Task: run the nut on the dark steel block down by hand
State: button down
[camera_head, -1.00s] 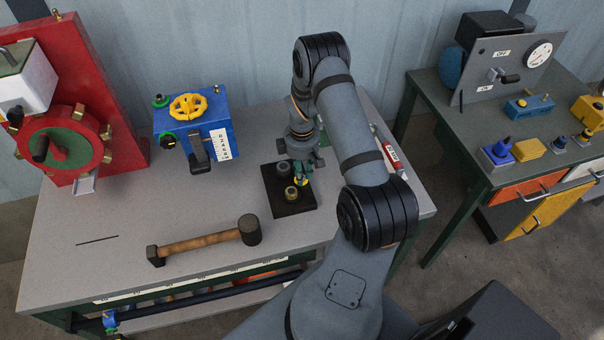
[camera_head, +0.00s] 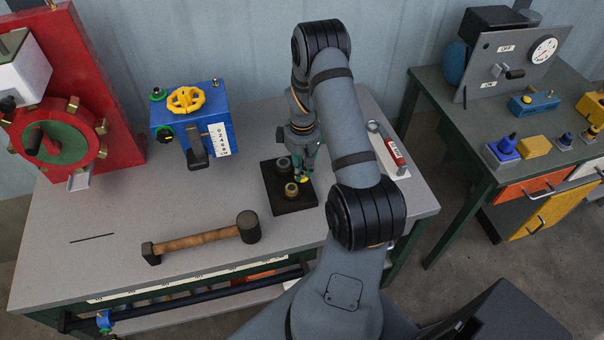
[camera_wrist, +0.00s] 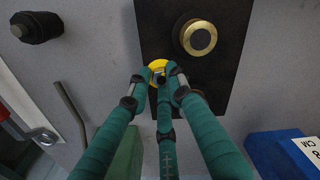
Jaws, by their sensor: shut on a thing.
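The dark steel block (camera_head: 310,200) lies flat on the grey bench, and its dark plate also shows in the wrist view (camera_wrist: 158,30). A yellow nut (camera_wrist: 157,66) is on the block's edge side, with a dark centre. My gripper (camera_wrist: 163,79) has green fingers closed around it; in the head view my gripper (camera_head: 303,173) hangs down over the block. The fingers hide much of the nut, so its height and thread are not clear. A brass round fitting (camera_wrist: 198,39) stands beside it, apart from my fingers. A darker round fitting (camera_head: 283,163) stands at the block's far side.
A hammer (camera_head: 195,240) lies to the left. A blue box with a yellow handwheel (camera_head: 187,101) stands behind left. A red-handled tool (camera_head: 391,150) lies right of my arm. The wrist view shows a black cylinder (camera_wrist: 37,27). The bench's front left is mostly clear.

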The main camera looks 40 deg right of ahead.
jog(key=m+b, duration=0.1)
jog(key=m, duration=0.1)
jog(key=m+b, duration=0.4)
jog(key=shift+s+a+f+m, duration=0.15)
jog(key=shift+s+f+m, duration=0.15)
jog(key=m+b, duration=0.3)
jog(key=shift+a+m, duration=0.1)
jog(key=shift+m, duration=0.2)
jog(key=m+b, duration=0.2)
jog(key=m, duration=0.1)
jog(key=shift+w+a+m, duration=0.1)
jog(key=shift+m, duration=0.2)
jog(key=m+b, duration=0.2)
jog(key=m, duration=0.1)
jog(key=m+b, duration=0.2)
jog(key=m, duration=0.1)
jog(key=shift+w+a+b, duration=0.1)
jog(key=shift+w+b, duration=0.1)
jog(key=shift+b, duration=0.1)
jog(key=m+b, duration=0.2)
jog(key=m, duration=0.1)
jog(key=shift+w+r+m, duration=0.1)
jog(key=shift+m, duration=0.3)
jog(key=shift+w+r+m+b, duration=0.15)
jog(key=shift+m+b, duration=0.45)
jog(key=shift+m, duration=0.8)
